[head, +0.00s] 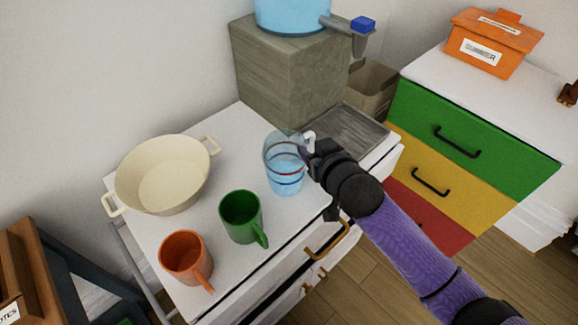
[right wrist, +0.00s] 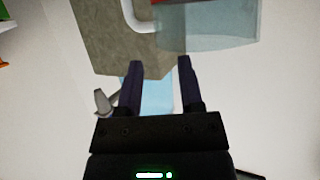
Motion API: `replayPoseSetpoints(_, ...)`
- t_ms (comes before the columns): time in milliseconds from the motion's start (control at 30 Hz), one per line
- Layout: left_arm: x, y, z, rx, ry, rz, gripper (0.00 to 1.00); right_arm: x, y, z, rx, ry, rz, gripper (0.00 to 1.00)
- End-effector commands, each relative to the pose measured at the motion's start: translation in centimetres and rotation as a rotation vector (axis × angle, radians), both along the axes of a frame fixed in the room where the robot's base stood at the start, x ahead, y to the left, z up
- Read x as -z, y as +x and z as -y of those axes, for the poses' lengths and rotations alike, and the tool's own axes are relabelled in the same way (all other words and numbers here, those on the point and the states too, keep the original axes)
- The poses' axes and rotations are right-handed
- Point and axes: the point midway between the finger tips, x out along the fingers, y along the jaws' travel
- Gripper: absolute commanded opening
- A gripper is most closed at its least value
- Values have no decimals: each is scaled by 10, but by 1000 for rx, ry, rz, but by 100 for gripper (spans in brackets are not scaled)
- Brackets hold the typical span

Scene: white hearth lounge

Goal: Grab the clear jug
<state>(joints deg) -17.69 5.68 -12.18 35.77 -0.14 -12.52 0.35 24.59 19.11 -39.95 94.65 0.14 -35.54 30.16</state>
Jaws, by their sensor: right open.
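The clear jug (head: 284,178) is bluish and see-through, with a red band, and stands upright on the white cabinet top. Its pale handle (head: 309,139) is on the side toward my right gripper. My right gripper (head: 310,160) is open, with its fingers close beside the jug at the handle side. In the right wrist view my two fingers (right wrist: 160,62) are apart with nothing between them. The handle (right wrist: 136,18) and jug body (right wrist: 205,30) show just beyond the tips. Contact cannot be told. My left gripper is not in view.
A green mug (head: 240,216), an orange mug (head: 185,258) and a cream pot (head: 160,178) stand left of the jug. Behind it is a stone block (head: 285,80) bearing a blue dispenser (head: 292,14). A sink (head: 345,132) lies right. Some white top is clear around the jug.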

Motion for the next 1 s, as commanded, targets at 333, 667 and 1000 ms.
replayPoseSetpoints(333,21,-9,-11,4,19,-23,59,17,35,-15,-1,0,-2,47)
replayPoseSetpoints(667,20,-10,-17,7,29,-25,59,16,35,-15,0,0,-1,0)
replayPoseSetpoints(1000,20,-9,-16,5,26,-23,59,18,35,-14,0,-2,-4,0)
